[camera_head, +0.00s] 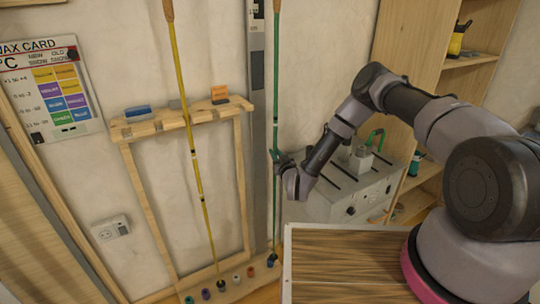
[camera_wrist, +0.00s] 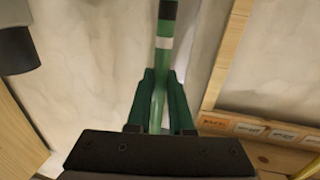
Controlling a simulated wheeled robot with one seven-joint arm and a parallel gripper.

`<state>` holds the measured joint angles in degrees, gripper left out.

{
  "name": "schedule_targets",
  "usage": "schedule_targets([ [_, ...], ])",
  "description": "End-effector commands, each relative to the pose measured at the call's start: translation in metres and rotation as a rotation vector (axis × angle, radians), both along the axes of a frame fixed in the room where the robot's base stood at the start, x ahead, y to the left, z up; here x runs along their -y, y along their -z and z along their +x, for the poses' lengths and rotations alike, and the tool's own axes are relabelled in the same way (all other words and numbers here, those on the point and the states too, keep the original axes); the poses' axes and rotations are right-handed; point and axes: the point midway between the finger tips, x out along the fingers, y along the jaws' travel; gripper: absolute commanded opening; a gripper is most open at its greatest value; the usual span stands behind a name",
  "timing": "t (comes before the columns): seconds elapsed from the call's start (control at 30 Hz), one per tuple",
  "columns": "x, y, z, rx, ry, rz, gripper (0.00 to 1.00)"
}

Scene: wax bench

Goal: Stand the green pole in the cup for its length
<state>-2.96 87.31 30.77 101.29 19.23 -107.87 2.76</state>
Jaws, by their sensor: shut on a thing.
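The green pole (camera_head: 276,90) is upright, with a brown handle at the top edge of the head view. My gripper (camera_head: 277,156) is shut on it around mid-length. In the wrist view the green pole (camera_wrist: 164,58), with white and black bands, runs between my gripper's green fingers (camera_wrist: 160,95). Several small coloured cups stand in a row on the rack's base. The pole's lower end reaches down to the rightmost cup (camera_head: 271,260); I cannot tell whether it is inside or just above or behind it.
A yellow pole (camera_head: 187,120) leans in the wooden rack (camera_head: 145,128), its foot by the cups. A wall card (camera_head: 50,88) hangs left. A grey bench box (camera_head: 350,190) stands right of the green pole, and a wood-topped surface (camera_head: 345,262) lies in front.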

Motion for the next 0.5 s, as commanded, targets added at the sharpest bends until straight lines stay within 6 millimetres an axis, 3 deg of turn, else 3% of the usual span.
schedule_targets([
  [0.5,0.023,0.000,-0.035,-0.002,0.000,0.001,0.00],
])
